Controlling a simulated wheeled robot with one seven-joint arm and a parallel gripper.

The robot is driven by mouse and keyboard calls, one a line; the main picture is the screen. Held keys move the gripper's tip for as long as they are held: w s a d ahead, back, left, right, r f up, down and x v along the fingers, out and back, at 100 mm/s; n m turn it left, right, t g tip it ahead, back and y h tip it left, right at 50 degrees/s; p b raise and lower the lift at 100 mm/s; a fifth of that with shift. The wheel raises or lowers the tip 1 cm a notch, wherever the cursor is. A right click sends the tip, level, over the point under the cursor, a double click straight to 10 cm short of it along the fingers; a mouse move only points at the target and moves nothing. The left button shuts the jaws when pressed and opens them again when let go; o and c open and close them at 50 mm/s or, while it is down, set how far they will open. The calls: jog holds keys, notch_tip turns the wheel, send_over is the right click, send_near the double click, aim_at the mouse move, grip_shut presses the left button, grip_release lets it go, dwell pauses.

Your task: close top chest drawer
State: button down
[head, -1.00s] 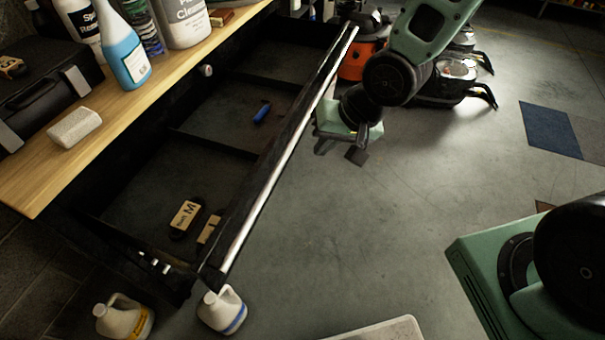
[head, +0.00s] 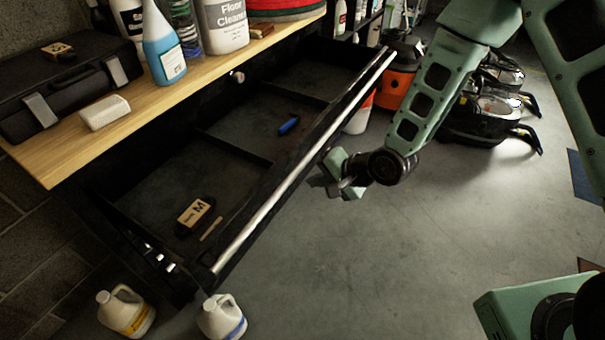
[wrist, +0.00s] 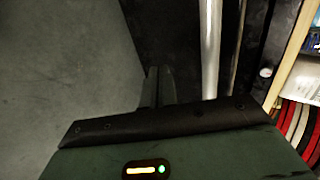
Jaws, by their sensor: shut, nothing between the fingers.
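The top drawer (head: 215,262) of the chest is pulled out, below the wooden top, with a long metal handle bar (head: 290,181) along its front edge. Its black inside holds a blue tool (head: 288,125) and a brush with a wooden block (head: 195,213). My gripper (head: 326,184) is outside the drawer, close to the right of its front near the middle of the bar. In the wrist view, the shut fingers (wrist: 158,86) point at the dark drawer front, beside the bar (wrist: 211,45). I cannot tell whether they touch it.
The wooden top (head: 145,125) carries a black case (head: 60,92), a white block (head: 104,112), a blue spray bottle (head: 163,50) and other bottles. Two jugs (head: 126,312) (head: 222,318) stand on the floor near the drawer's near end. An orange vacuum (head: 398,75) and black machines stand behind.

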jog(key=shift+w+a+f+p, duration=0.1)
jog(key=shift+w+a+p, duration=0.15)
jog(key=shift+w+a, duration=0.55)
jog(key=shift+w+a+f+p, duration=0.15)
jog(key=shift+w+a, duration=0.3)
jog(key=shift+a, duration=0.5)
jog(key=shift+a+r, duration=0.1)
